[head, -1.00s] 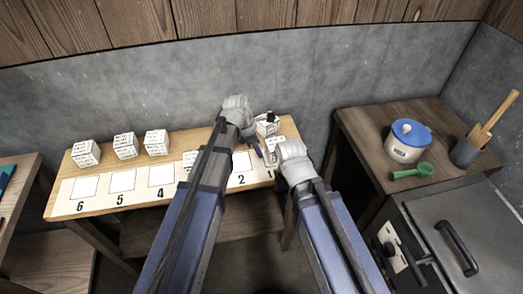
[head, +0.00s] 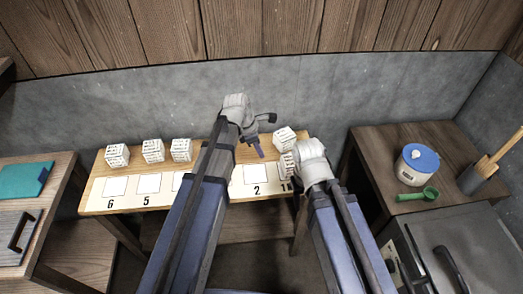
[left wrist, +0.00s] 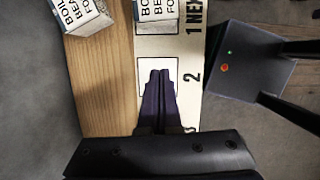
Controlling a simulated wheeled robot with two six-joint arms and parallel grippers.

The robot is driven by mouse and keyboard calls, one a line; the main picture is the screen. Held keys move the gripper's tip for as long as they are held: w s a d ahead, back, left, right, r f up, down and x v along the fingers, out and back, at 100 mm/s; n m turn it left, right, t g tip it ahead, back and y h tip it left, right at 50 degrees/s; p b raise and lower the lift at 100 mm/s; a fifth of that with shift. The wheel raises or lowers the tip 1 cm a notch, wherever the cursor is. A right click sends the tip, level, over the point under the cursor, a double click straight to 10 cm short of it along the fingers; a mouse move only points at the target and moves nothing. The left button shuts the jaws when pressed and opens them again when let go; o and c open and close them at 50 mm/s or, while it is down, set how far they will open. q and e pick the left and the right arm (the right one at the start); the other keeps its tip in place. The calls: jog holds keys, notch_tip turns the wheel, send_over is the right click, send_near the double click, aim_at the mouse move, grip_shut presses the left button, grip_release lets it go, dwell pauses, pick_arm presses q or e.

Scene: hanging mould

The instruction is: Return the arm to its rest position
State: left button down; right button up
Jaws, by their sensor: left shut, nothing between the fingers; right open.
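My left gripper (head: 261,153) is shut and empty above the numbered wooden board (head: 97,201). In the left wrist view its closed fingers (left wrist: 158,82) show over the blank square beside the 2. My right gripper shows partly in the left wrist view as a dark body (left wrist: 250,62) with two bars spread apart. It is open; its tips run out of frame. In the head view its fingers are hidden behind my right wrist. One printed cube (head: 286,166) stands by the 1, and another cube (head: 284,139) stands behind it; both are apart from my left gripper.
Three more cubes (head: 153,150) stand at the board's back left. A white pot with a blue lid (head: 418,165) and a green scoop (head: 417,194) are on the right table. A teal object (head: 25,180) lies on the left table. A grey wall stands behind.

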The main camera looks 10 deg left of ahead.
dwell(0.3)
pick_arm(q)
jog(key=s+d+m+y, duration=0.2)
jog(key=s+m, duration=0.6)
jog(key=m, duration=0.5)
jog(key=s+d+m+g+y, duration=0.1)
jog(key=s+d+m+y, duration=0.1)
jog(key=s+m, duration=0.7)
jog(key=m, duration=0.3)
jog(key=shift+d+f+m, duration=0.2)
jog(key=shift+f+m, duration=0.15)
jog(key=shift+m, duration=0.05)
